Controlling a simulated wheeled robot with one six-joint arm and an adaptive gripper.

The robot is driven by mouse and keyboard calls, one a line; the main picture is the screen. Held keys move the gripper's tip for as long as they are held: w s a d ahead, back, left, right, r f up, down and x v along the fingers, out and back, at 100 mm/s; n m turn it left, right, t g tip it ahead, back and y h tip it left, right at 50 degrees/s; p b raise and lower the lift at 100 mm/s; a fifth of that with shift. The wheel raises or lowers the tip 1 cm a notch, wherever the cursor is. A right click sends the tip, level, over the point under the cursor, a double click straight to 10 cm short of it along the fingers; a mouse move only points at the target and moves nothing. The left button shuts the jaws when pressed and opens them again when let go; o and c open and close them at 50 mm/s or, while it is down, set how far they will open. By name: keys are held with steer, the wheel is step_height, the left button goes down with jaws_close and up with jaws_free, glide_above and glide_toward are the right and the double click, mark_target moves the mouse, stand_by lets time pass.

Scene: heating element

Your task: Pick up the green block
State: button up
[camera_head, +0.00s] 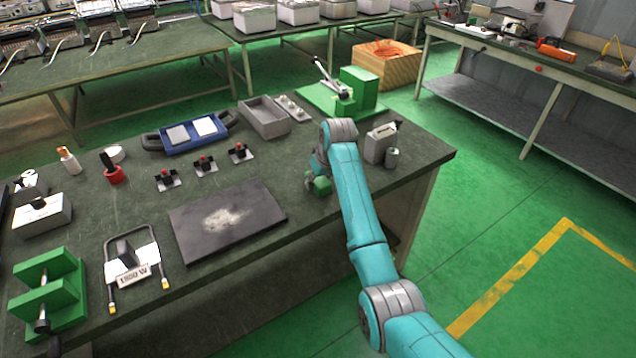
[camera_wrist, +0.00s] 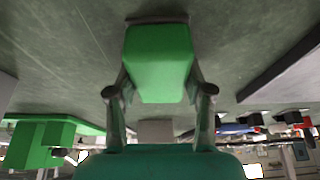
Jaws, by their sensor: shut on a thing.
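The green block (camera_wrist: 158,62) is in the middle of the wrist view, between the two fingers of my gripper (camera_wrist: 160,92). The fingers press on its left and right sides. In the head view the green block (camera_head: 321,186) shows beside my arm's end, low over the right part of the dark worktable (camera_head: 300,220). My gripper (camera_head: 312,183) is mostly hidden there behind the arm. I cannot tell whether the block touches the table.
A dark flat plate (camera_head: 228,218) lies left of the block. A grey box (camera_head: 380,143) and small cup (camera_head: 391,158) stand to the right. A green fixture (camera_head: 345,92) is behind. The table's front edge is close.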

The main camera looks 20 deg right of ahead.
step_height(320, 180, up, 10)
steer(key=shift+r, duration=0.25)
stand_by(0.4)
